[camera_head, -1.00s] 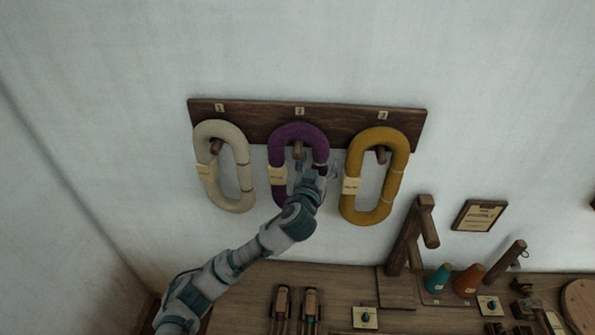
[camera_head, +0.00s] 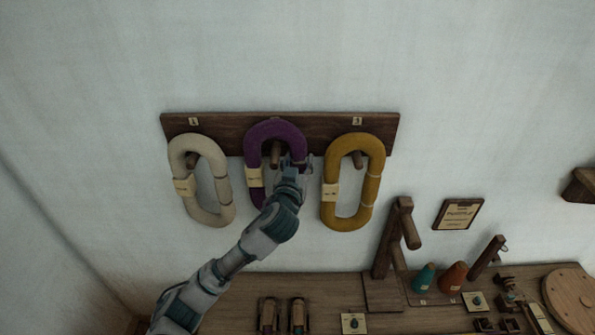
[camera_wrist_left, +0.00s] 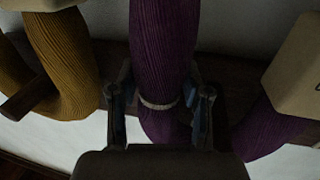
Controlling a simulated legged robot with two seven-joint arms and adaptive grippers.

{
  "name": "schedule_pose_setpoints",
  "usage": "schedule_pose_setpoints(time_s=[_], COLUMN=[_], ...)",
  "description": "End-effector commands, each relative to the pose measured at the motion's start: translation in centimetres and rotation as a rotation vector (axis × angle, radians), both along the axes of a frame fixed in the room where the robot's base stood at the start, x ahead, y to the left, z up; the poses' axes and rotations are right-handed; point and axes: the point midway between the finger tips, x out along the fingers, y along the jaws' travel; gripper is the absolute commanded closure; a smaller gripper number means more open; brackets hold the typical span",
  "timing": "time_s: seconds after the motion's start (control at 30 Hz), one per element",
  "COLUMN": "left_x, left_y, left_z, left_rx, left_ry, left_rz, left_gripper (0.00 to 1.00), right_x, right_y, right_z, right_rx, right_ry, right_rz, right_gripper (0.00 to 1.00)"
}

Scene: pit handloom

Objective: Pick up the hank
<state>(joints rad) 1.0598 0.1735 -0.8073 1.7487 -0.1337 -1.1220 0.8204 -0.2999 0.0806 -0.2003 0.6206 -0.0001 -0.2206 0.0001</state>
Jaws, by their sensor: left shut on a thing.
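The purple hank (camera_head: 262,140) is an upright loop at the middle of a dark peg board in the head view, with a pale tag on its left side. A wooden peg (camera_head: 275,155) shows inside its loop. The hank's top covers the board's middle number label. My left gripper (camera_head: 293,166) is shut on the hank's right strand. In the left wrist view, its two fingers (camera_wrist_left: 160,90) flank the purple strand (camera_wrist_left: 163,45) near a pale tie band. The hank's lower right part is hidden behind my gripper and arm. My right gripper is not in view.
A cream hank (camera_head: 176,158) hangs left and a mustard hank (camera_head: 375,170) hangs close on the right, both on the peg board (camera_head: 225,124). Below, a wooden bench (camera_head: 240,292) carries a post stand (camera_head: 384,245), a teal cone (camera_head: 424,278) and an orange cone (camera_head: 453,277).

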Motion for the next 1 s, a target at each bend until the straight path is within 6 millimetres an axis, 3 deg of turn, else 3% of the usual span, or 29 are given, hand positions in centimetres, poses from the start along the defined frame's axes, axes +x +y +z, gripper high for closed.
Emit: schedule_pose_setpoints(time_s=[0.37, 0.6, 0.8, 1.0], left_x=[-8.7, -13.6, -15.6, -16.0], left_y=[0.2, 0.4, 0.4, 0.5], left_z=[0.8, 1.3, 1.6, 1.6], left_rx=[-0.004, -0.002, 0.0, 0.001], left_ry=[-0.002, -0.002, -0.001, 0.0], left_rz=[-0.004, -0.002, 0.0, 0.001], left_gripper=[0.94, 0.94, 0.94, 0.94], right_x=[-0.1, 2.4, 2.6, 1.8], right_y=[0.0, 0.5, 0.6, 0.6], right_z=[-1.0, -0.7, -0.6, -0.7], right_rx=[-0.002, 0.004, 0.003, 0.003], right_ry=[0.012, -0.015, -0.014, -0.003], right_rz=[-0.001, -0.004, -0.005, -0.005], right_gripper=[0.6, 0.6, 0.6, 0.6])
